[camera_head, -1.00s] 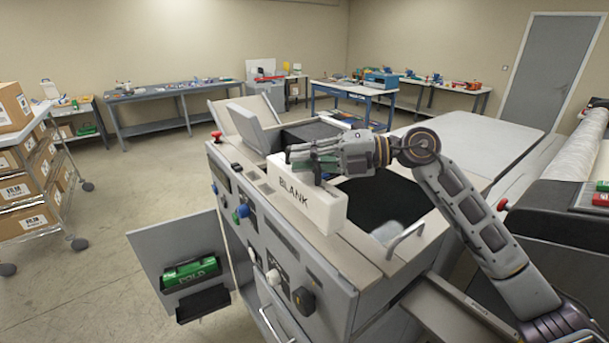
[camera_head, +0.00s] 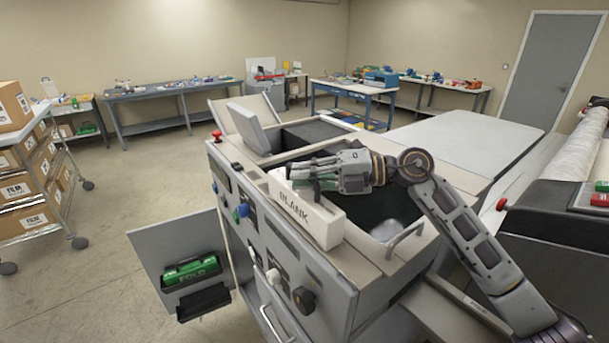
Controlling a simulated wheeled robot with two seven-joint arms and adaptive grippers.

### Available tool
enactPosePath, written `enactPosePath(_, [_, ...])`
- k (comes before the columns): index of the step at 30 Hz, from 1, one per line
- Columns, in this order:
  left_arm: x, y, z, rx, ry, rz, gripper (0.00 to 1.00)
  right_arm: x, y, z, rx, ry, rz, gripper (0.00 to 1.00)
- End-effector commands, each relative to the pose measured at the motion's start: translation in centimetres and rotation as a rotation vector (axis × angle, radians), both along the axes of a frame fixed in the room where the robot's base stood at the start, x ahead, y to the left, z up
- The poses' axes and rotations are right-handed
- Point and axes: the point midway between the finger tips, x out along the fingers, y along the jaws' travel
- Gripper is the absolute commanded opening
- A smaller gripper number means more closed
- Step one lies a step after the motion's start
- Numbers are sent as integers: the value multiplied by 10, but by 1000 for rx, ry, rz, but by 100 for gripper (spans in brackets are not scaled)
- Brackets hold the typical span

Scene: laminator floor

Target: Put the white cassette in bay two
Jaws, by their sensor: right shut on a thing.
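The white cassette (camera_head: 306,212), marked BLANK, is a long box lying lengthwise over the front rim of the grey machine's top. My right gripper (camera_head: 303,174) is shut on its upper part, near its far end. I cannot tell whether the cassette touches the machine top. Behind it is a dark open bay (camera_head: 352,198), partly hidden by my right gripper and arm. Farther back is another dark recess (camera_head: 308,133) beside a raised grey lid (camera_head: 248,128). No bay number is readable. My left gripper is not in view.
A green FOLD cassette (camera_head: 191,271) sits in a holder on the open front door (camera_head: 152,250). A metal handle (camera_head: 405,236) stands on the machine's near right top. A cart with boxes (camera_head: 28,180) is at left. A large roll (camera_head: 575,150) is at right.

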Motion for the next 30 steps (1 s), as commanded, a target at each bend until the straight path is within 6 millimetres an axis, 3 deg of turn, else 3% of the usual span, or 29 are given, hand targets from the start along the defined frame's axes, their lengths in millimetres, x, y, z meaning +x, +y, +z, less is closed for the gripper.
enactPosePath(3, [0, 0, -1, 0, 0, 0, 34, 0, 0, -2, 1, -1, -1, 0])
enactPosePath(4, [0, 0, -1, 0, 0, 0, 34, 0, 0, -2, -1, 0, 0, 15])
enactPosePath(8, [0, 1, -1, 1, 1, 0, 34, 0, 0, -2, -1, 0, 0, 32])
enactPosePath(22, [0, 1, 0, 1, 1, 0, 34, 0, 0, 1, 0, 0, 0, 33])
enactPosePath(30, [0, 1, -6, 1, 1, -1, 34, -1, -22, 2, -2, 0, -3, 33])
